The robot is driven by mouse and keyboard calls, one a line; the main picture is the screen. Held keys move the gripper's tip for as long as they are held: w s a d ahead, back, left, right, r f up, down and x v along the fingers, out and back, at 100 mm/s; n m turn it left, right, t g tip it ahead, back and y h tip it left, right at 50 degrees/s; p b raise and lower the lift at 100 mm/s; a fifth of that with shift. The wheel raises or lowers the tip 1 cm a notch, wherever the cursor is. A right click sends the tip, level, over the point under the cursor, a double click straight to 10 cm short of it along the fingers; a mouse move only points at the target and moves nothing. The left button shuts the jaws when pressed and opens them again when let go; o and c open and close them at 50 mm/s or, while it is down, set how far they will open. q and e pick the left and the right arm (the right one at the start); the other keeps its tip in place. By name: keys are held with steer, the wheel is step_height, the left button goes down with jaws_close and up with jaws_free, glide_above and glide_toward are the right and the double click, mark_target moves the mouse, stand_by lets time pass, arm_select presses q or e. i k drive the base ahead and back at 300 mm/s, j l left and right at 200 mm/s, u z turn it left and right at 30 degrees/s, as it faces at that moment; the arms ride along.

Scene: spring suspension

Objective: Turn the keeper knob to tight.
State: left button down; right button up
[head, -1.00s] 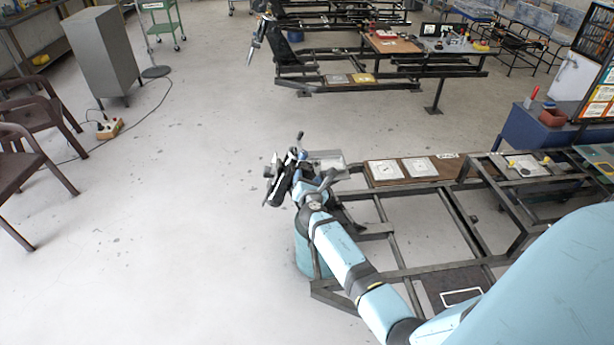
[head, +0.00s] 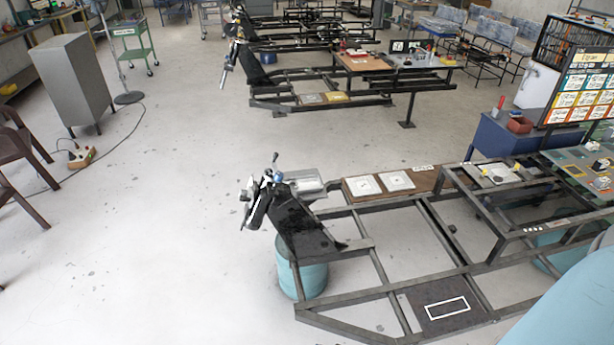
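The suspension assembly (head: 258,205) sits at the left end of the near dark metal frame (head: 380,290). It has black and silver parts, a small blue part (head: 278,177) and a thin upright lever with a dark tip (head: 275,157). The parts are too small for me to tell which one is the keeper knob or how tight it is. Neither of my grippers shows in the head view. Only a pale blue part of my own body fills the lower right corner.
A teal drum (head: 302,277) stands under the frame's left end. A metal tray (head: 303,181) and a wooden board (head: 362,190) with two white plates lie behind the assembly. A similar frame (head: 300,80) stands farther back.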

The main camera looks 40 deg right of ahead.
mark_target(278, 177)
steer(key=i+z, duration=0.7)
steer(key=i+j+z, duration=0.15)
steer(key=z, duration=0.25)
